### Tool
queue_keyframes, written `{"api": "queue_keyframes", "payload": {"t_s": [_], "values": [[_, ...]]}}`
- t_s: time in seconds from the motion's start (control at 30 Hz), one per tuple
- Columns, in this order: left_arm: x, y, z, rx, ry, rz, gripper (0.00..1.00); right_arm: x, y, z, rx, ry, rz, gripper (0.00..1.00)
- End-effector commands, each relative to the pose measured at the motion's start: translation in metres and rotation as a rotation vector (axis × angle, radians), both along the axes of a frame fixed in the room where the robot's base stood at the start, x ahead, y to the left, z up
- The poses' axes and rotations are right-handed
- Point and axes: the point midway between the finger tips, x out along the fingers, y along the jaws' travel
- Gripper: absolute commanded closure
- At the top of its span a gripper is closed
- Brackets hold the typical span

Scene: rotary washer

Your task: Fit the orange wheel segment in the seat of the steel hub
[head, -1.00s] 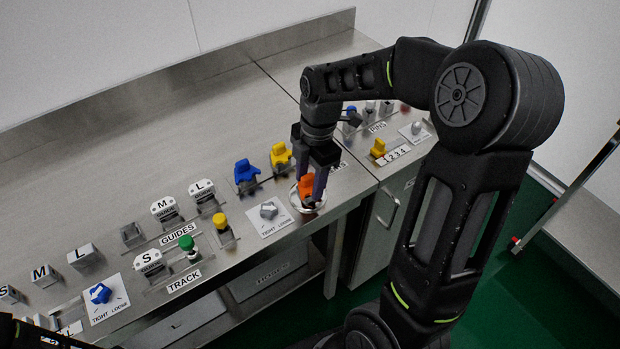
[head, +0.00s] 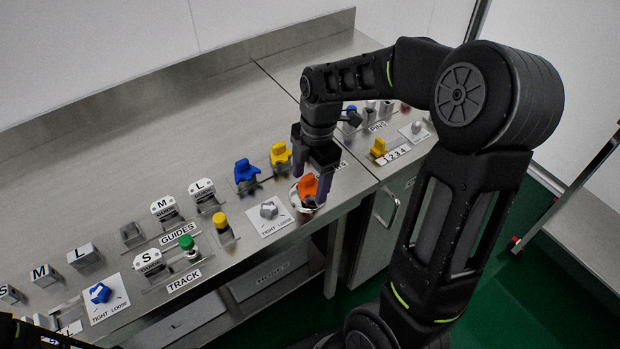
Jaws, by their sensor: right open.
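The orange wheel segment (head: 308,186) sits at the round steel hub (head: 296,196) near the front edge of the counter. I cannot tell from here whether it is fully down in the seat. My right gripper (head: 311,194) points down over the hub with its fingers apart, one on each side of the orange segment. The fingers hide part of the segment and of the hub. At the lower left corner a dark part of my left arm shows, but its gripper is not in view.
Blue (head: 246,171) and yellow (head: 280,154) segments stand behind the hub to the left. A grey knob on a TIGHT/LOOSE plate (head: 270,218) is just left of the hub. Guides, track parts and a blue knob (head: 100,293) line the left. The counter's back is clear.

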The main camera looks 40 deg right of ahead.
Motion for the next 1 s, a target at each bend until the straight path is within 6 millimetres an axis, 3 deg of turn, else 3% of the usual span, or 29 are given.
{"api": "queue_keyframes", "payload": {"t_s": [0.27,0.63,1.0], "values": [[0.000,0.000,-0.002,-0.001,-0.001,-0.001,0.65,0.001,-0.002,0.017,-0.001,-0.004,0.000,0.28],[0.001,0.000,-0.006,-0.002,-0.003,-0.001,0.65,0.001,-0.009,0.071,0.000,-0.002,0.000,0.28],[0.001,-0.001,-0.006,-0.003,-0.003,-0.001,0.65,0.000,-0.009,0.078,0.000,0.000,0.000,0.28]]}}
